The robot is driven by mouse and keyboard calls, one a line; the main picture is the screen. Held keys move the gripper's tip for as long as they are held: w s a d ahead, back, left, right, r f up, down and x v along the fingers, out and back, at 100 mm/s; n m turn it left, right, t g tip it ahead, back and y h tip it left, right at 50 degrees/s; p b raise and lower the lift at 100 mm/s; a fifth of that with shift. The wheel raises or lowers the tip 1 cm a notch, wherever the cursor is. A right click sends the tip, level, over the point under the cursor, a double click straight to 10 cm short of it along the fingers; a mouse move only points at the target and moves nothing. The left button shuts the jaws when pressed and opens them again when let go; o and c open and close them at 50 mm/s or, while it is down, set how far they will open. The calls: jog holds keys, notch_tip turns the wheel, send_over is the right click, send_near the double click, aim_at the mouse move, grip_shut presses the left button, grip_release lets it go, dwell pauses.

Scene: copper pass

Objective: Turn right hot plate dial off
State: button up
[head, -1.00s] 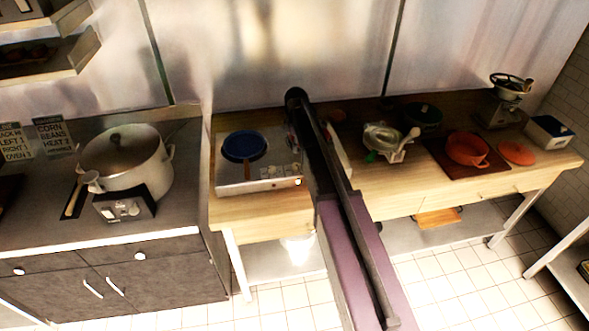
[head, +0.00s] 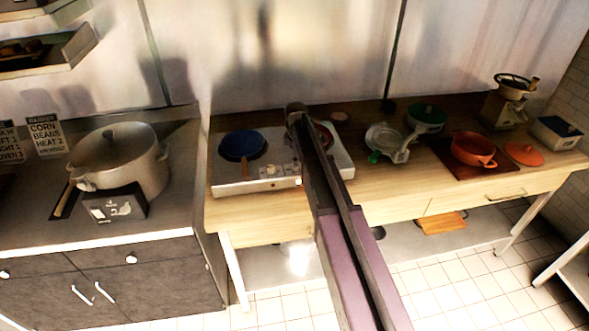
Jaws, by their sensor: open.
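The white hot plate (head: 235,187) sits on the wooden counter, with a blue pan (head: 243,146) on its left burner. Its right side is partly hidden behind my arm, and a reddish round item (head: 324,134) shows there beside the arm. Small dials (head: 268,171) are on the front part of the hot plate. A small orange light glows near the front edge, close to my arm. The setting of the right dial is too small to read. My dark and purple arm crosses the middle of the view; my gripper cannot be made out.
Tiled floor is clear in front.

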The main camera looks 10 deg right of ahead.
jog(key=shift+f+b, duration=1.3)
jog(key=shift+f, duration=0.3)
grip_shut()
jog(key=shift+a, duration=0.15)
